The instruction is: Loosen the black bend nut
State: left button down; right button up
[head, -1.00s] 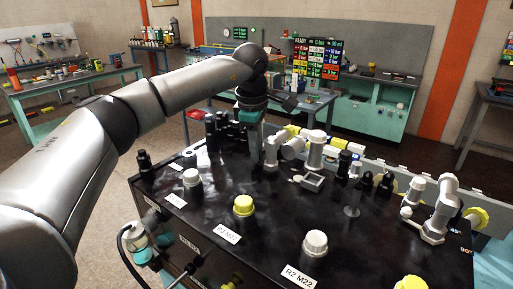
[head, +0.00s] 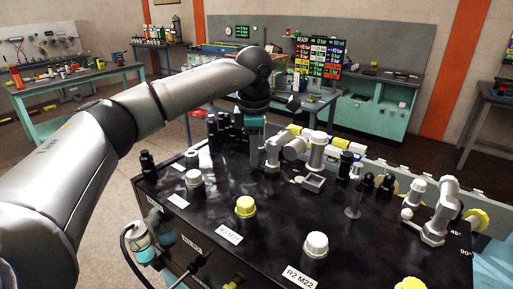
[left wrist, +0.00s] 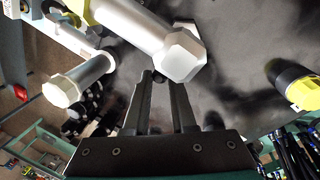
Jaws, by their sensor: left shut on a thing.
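My left gripper (head: 257,163) reaches down to the far part of the black bench top, beside the grey pipe bends. In the left wrist view its two dark fingers (left wrist: 162,80) are close together on a small dark part at their tips. I take this to be the black bend nut (left wrist: 160,77), though it is mostly hidden by the fingers. A grey bend with a hexagonal end (left wrist: 182,56) lies right beside the fingertips. In the head view the nut is hidden behind the hand. My right gripper is not in view.
A white cap (head: 316,245) and a yellow cap (head: 245,207) stand on the near bench top (head: 275,220). Several black fittings (head: 366,183) and a grey bend (head: 440,210) stand to the right.

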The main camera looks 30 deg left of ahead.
pick_arm(q)
jog(key=shift+s+d+n+g+y+p, duration=0.2)
jog(key=shift+s+n, duration=0.35)
jog(key=shift+n, duration=0.7)
jog(key=shift+s+d+n+g+y+p, duration=0.15)
jog(key=shift+s+n, duration=0.35)
jog(key=shift+n, duration=0.75)
jog(key=c, duration=0.7)
grip_release()
jog(key=shift+c, duration=0.2)
jog(key=shift+r, duration=0.55)
notch_tip(320, 180, up, 14)
jog(key=s+d+p, duration=0.1)
jog(key=d, duration=0.1)
jog(key=shift+s+d, duration=0.25)
jog(key=shift+s, duration=0.05)
